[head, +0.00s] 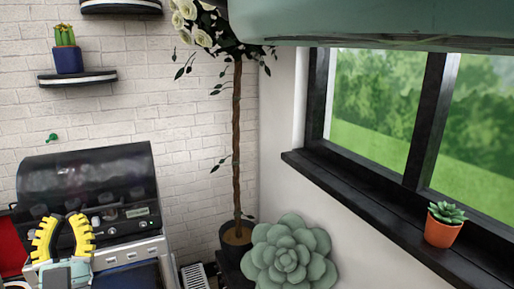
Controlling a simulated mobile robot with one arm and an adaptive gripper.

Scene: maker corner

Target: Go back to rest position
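My gripper (64,218) shows at the lower left of the head view, with two yellow, black-ridged fingers pointing up. The fingers are apart, and nothing shows between them. The gripper is in front of a black machine (88,178) with a dark glossy lid, and hides part of its front. I cannot tell whether they touch. The rest of my arm is mostly outside the view.
A tall potted tree (237,150) stands in the corner, with a large succulent (290,255) beside it. A small potted succulent (443,229) sits on the black windowsill (350,195). A wall shelf (78,78) holds a cactus (66,55). A teal object (390,22) hangs overhead.

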